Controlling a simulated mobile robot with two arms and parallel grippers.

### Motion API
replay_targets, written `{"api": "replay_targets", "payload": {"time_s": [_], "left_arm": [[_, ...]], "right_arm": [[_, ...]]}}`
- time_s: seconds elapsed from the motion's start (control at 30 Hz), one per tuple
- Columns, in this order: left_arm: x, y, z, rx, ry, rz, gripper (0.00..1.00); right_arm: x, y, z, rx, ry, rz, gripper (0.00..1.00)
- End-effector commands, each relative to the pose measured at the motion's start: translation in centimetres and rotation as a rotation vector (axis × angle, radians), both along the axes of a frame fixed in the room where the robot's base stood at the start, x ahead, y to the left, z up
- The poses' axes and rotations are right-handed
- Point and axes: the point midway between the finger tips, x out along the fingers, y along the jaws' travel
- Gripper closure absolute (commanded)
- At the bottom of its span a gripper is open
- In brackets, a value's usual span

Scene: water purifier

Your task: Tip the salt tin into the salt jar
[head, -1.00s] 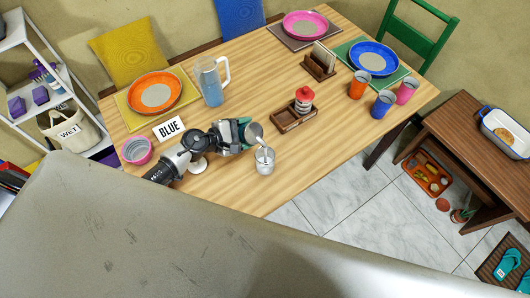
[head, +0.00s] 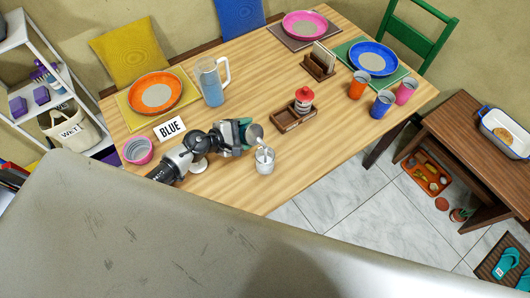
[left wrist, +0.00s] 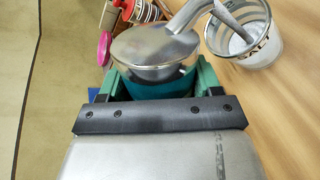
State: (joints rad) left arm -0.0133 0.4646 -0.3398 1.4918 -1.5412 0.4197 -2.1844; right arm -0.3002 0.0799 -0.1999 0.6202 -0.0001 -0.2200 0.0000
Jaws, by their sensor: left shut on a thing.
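My left gripper (head: 246,132) is shut on the salt tin (head: 256,134), above the table beside the salt jar. In the left wrist view, the green fingers (left wrist: 158,84) hold the tin (left wrist: 150,50) by its teal body. Its shiny metal top and spout show, with the spout at the near rim of the jar. The salt jar (head: 265,168) stands upright on the table. In the left wrist view the jar (left wrist: 265,47) bears the word SALT and is open, with a grey streak inside that I cannot identify. My right gripper is out of view.
A wooden caddy (head: 286,122) with a red-topped shaker (head: 304,98) stands behind the jar. Bare table (head: 330,140) lies right of the jar.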

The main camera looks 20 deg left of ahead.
Motion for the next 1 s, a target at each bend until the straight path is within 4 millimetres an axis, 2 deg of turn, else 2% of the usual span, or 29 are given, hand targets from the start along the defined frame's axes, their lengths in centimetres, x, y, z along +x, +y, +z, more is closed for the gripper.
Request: {"api": "replay_targets", "payload": {"time_s": [1.0], "left_arm": [[0.0, -0.1, 0.5, 0.049, -0.023, 0.001, 0.7]], "right_arm": [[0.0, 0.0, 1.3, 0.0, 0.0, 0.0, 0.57]]}}
